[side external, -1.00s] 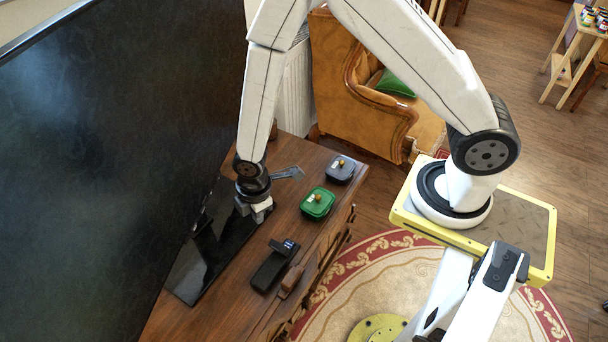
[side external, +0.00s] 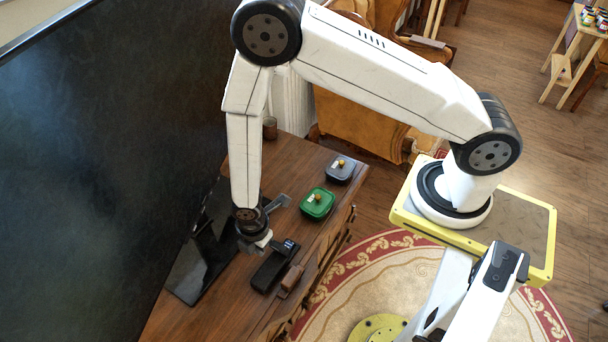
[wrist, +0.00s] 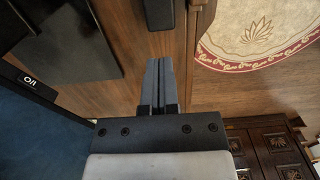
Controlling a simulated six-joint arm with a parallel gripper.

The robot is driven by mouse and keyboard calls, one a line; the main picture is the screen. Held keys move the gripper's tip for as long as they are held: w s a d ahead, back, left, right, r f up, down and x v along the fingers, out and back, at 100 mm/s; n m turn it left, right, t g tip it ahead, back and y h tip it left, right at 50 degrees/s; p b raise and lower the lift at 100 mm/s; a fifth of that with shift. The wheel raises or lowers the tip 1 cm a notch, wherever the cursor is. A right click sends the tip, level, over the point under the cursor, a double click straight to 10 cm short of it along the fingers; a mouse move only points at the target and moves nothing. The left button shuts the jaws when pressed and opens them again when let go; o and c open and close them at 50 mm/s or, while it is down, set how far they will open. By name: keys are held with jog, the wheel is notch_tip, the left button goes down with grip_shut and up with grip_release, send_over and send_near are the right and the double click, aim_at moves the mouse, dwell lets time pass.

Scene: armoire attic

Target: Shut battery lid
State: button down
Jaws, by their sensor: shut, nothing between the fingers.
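A long black case (side external: 272,268) lies on the wooden dresser top, with a dark piece showing small pale marks (side external: 289,246) at its far end. It may be the battery holder; I cannot make out the lid or how far open it stands. In the wrist view the black case (wrist: 158,12) shows at the top edge, beyond my fingertips. My gripper (side external: 262,246) is low over the dresser at the left of the case's far end. Its fingers (wrist: 161,64) are shut together with nothing between them. Whether they touch the case is unclear.
A brown block (side external: 291,281) lies right beside the case. A green lidded box (side external: 318,204) and a grey lidded box (side external: 341,169) stand farther back. A grey metal piece (side external: 280,202) lies behind my gripper. The large dark screen's black base (side external: 200,265) is on the left.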

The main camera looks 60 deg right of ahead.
aim_at(279, 248)
notch_tip(279, 248, down, 9)
jog(key=shift+d, duration=0.1)
jog(key=shift+d+r, duration=0.25)
jog(key=shift+d, duration=0.35)
jog(key=shift+d+r, duration=0.25)
jog(key=shift+d, duration=0.35)
jog(key=shift+d+r, duration=0.25)
jog(key=shift+d, duration=0.35)
jog(key=shift+w+d+r+y, duration=0.1)
jog(key=shift+d+r+y, duration=0.05)
jog(key=shift+d+y, duration=0.35)
dwell(0.6)
